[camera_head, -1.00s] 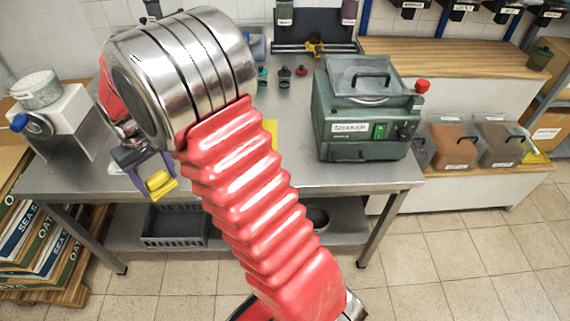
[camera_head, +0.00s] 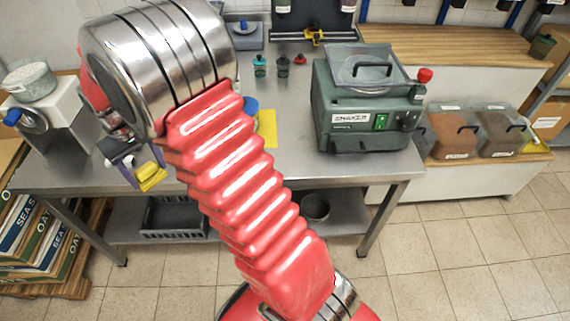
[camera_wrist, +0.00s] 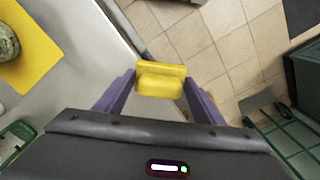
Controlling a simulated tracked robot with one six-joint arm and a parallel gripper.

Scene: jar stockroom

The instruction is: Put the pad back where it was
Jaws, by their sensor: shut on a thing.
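The yellow pad (camera_wrist: 160,72) is a small block with a raised ridge. It is held between the purple fingers of my gripper (camera_wrist: 160,86), which is shut on it. In the head view, the pad (camera_head: 152,178) hangs under my gripper (camera_head: 148,168) by the front edge of the steel table (camera_head: 300,176), towards its left side. In the wrist view it appears over the table edge, with floor tiles behind. Part of the gripper is hidden by my arm in the head view.
A yellow sheet (camera_head: 268,127) lies on the table, partly behind my arm; a jar (camera_wrist: 8,42) stands on it. A green shaker machine (camera_head: 366,105) stands right. A white scale-like device (camera_head: 50,115) stands left. Small bottles (camera_head: 260,66) stand at the back.

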